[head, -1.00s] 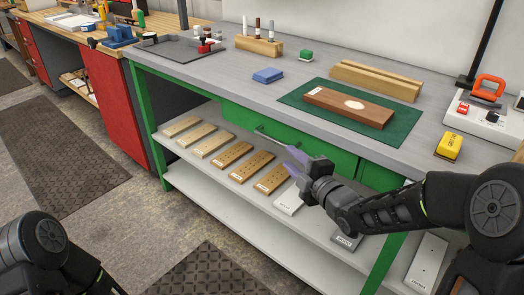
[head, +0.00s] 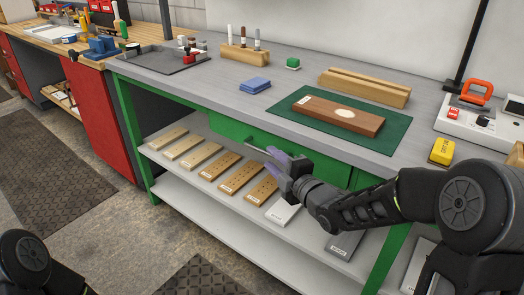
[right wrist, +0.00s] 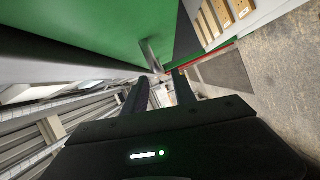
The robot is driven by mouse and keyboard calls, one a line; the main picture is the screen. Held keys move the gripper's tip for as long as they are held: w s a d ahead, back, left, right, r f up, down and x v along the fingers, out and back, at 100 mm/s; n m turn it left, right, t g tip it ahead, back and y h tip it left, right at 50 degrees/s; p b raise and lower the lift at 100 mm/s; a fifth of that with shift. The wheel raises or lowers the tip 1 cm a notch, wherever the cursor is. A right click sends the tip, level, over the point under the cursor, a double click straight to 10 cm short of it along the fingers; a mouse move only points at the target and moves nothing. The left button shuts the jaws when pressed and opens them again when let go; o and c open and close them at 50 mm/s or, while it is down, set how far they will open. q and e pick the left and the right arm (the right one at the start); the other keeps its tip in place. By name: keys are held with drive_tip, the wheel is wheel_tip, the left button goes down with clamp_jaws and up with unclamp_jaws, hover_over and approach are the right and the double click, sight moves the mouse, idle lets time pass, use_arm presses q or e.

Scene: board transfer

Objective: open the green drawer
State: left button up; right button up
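The green drawer (head: 228,127) is under the grey bench top, and its front looks flush with the green frame, so it appears closed. Its silver bar handle (head: 256,149) runs along the front, partly hidden by my right gripper. My right gripper (head: 272,157) is at the handle, its purplish fingers in front of the drawer. In the right wrist view the two fingers (right wrist: 160,88) are apart, with the handle (right wrist: 150,56) between or just beyond their tips; contact cannot be made out. My left arm shows at the bottom left corner, but its gripper is out of view.
On the bench top lie a brown board (head: 320,112) on a green mat (head: 391,131), a blue block (head: 255,84) and a yellow box (head: 442,151). Floor in front is clear.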

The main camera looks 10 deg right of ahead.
sight(262, 151)
drive_tip(key=x, duration=0.6)
drive_tip(key=shift+c, duration=0.2)
clamp_jaws()
idle(1.1)
